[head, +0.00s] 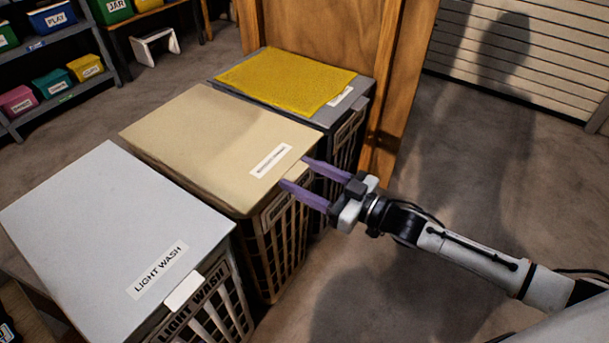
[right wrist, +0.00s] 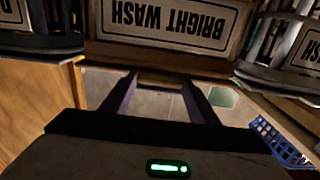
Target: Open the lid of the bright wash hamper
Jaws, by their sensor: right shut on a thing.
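The bright wash hamper (head: 285,232) is the middle of three, a dark slatted basket under a beige lid (head: 205,140). The lid lies flat and closed. Its BRIGHT WASH label (right wrist: 165,22) shows upside down in the right wrist view. My right gripper (head: 296,173) is at the lid's front edge, and it also shows in the right wrist view (right wrist: 160,78). Its purple fingers are a little apart, shut on what seems to be the lid's front tab, mostly hidden between them. My left gripper is not in view.
The light wash hamper (head: 115,235) stands nearer, with a white lid. Farther off is a grey-lidded hamper (head: 362,95) with a yellow cloth (head: 285,78) on top. A wooden panel (head: 330,30) rises beyond it. Open floor (head: 385,290) lies to the right.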

